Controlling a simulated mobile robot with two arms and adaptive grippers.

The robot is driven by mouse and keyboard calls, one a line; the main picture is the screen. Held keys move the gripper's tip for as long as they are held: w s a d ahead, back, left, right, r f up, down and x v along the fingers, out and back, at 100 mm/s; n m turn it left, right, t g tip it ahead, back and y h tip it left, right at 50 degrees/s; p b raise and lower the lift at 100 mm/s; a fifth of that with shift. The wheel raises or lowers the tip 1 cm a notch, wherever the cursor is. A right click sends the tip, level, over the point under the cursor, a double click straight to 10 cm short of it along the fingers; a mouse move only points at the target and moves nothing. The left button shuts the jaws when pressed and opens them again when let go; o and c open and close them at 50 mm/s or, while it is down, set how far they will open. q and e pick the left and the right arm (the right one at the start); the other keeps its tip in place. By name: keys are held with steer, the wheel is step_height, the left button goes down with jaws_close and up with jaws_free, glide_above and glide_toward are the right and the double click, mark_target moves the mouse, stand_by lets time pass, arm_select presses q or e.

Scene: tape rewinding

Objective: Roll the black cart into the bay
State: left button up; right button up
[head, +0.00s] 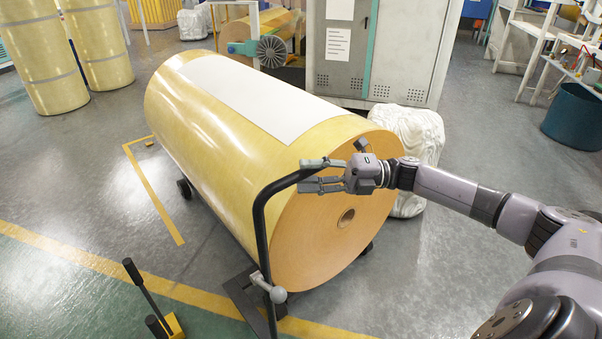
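The black cart has a bent upright handle (261,225) and a low dark base (243,300). It carries a huge yellow roll (200,130) lying on its side, which hides most of the cart. A small wheel (184,188) shows at the roll's left side. My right gripper (312,174) is at the top of the handle, its fingers above and below the bar; whether they press on it I cannot tell. A yellow L-shaped floor line (155,196), perhaps the bay's edge, lies left of the roll. My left gripper is out of view.
A yellow block with black levers (172,327) stands at the front left, near a long yellow floor line (110,268). A white wrapped bundle (420,135) and grey cabinet (345,50) stand behind the roll. Floor left of the roll is mostly clear.

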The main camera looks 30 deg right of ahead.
steer(key=shift+x, duration=1.1)
steer(key=shift+c, duration=0.6)
jaws_close()
